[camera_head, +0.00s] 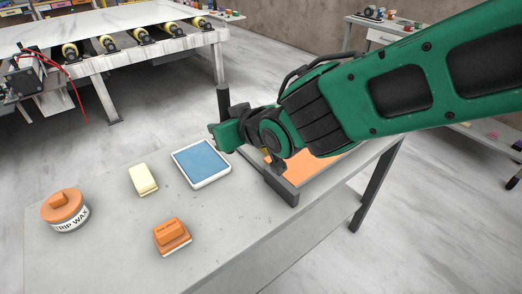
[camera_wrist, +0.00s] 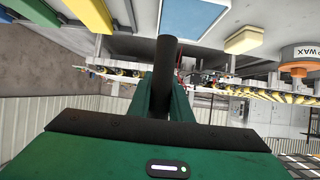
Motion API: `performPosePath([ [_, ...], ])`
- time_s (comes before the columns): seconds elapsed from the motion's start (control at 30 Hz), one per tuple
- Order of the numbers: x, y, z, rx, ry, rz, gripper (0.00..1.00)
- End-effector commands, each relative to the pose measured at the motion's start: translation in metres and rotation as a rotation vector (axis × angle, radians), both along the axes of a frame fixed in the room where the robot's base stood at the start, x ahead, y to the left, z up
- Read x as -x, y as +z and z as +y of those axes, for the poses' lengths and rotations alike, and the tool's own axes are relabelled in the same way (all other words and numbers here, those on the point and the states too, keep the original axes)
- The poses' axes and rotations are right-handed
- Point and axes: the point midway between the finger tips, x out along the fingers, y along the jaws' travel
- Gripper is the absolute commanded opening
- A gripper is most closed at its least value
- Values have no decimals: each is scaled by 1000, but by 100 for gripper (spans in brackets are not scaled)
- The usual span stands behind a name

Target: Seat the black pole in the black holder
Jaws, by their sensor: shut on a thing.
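The black pole (camera_head: 223,98) stands close to upright in my gripper (camera_head: 226,134), its upper end rising above the green fingers. My gripper is shut on it, above the slab's far edge, just behind the blue pad. In the wrist view the pole (camera_wrist: 166,62) shows between the green fingers (camera_wrist: 166,98) and points toward the slab. The pole's lower part is hidden behind the gripper in the head view. A dark block-like bar (camera_head: 284,190) lies under my wrist at the edge of an orange panel; I cannot tell whether it is the black holder.
A blue pad in a white frame (camera_head: 202,163), a cream block (camera_head: 143,179), an orange block (camera_head: 172,236) and a strip wax jar (camera_head: 65,210) stand on the grey slab (camera_head: 110,262). The slab's front middle is clear. A roller table (camera_head: 130,22) stands behind.

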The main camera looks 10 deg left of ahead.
Motion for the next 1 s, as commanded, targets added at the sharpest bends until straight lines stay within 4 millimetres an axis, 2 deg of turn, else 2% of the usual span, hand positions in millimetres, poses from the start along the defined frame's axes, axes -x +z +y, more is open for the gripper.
performPosePath([
  [0.17,-24,-14,-10,2,-9,2,0],
  [0.4,-69,-42,-26,1,-10,2,0],
  [0.6,-100,-62,-36,0,-7,0,0],
  [0.7,-108,-67,-38,-1,-6,0,0],
  [0.87,-111,-73,-39,0,-4,0,0],
  [1.0,-111,-90,-39,2,-4,2,0],
])
